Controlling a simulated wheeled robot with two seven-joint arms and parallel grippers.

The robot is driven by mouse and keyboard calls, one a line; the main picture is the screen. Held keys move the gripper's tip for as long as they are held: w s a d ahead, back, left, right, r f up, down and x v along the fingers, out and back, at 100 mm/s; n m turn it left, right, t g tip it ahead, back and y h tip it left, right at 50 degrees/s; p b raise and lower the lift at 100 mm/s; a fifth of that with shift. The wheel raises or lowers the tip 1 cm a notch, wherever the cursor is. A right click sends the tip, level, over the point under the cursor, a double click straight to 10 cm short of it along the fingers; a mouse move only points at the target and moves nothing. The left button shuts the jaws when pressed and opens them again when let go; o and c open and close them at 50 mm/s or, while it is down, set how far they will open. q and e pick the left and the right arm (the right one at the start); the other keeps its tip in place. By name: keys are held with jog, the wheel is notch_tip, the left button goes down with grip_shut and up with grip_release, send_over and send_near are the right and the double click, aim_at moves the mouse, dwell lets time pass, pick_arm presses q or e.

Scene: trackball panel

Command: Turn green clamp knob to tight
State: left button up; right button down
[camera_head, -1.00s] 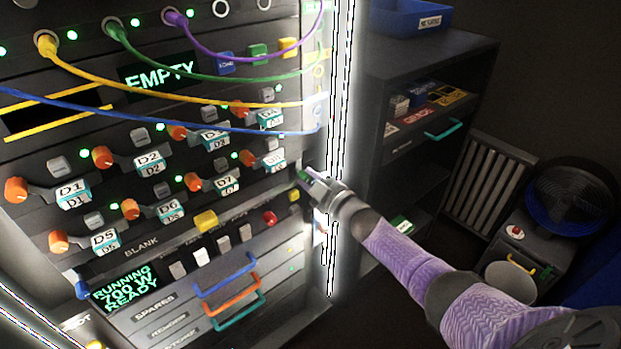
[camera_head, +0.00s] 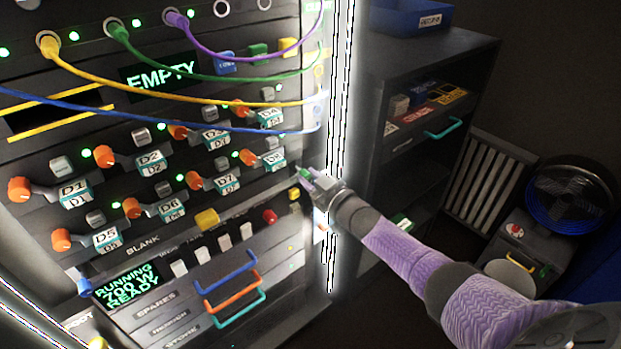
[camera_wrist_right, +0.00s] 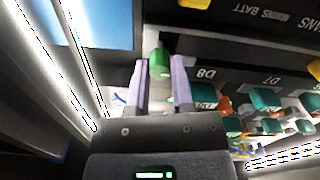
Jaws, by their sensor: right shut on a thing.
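The green clamp knob (camera_wrist_right: 158,62) sits between the two purple fingers of my right gripper (camera_wrist_right: 160,80) in the right wrist view. The fingers are shut on its sides, and its upper face is partly visible. In the head view my right gripper (camera_head: 308,178) reaches in from the right to the right edge of the rack panel (camera_head: 150,225). Only a small bit of the green knob (camera_head: 304,172) shows there between the fingertips. Any tight marking for the knob is not readable. My left gripper is not in view.
Orange knobs (camera_head: 104,157) with labelled tags fill the panel left of the gripper. Yellow, green, purple and blue cables (camera_head: 190,104) hang across above. A bright vertical light strip (camera_head: 338,120) runs beside the rack edge. A dark shelf cabinet (camera_head: 420,60) stands to the right.

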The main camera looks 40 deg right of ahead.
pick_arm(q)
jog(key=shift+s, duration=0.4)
pick_arm(e)
jog(key=shift+f, duration=0.1)
jog(key=shift+c, duration=2.4)
grip_release()
jog(key=shift+s, duration=0.25)
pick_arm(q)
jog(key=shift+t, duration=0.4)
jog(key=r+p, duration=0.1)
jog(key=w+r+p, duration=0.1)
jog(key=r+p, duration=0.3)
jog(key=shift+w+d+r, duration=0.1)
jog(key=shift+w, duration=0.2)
pick_arm(e)
jog(key=s, duration=0.9)
jog(key=shift+s+d, duration=0.2)
jog(key=shift+d, duration=0.2)
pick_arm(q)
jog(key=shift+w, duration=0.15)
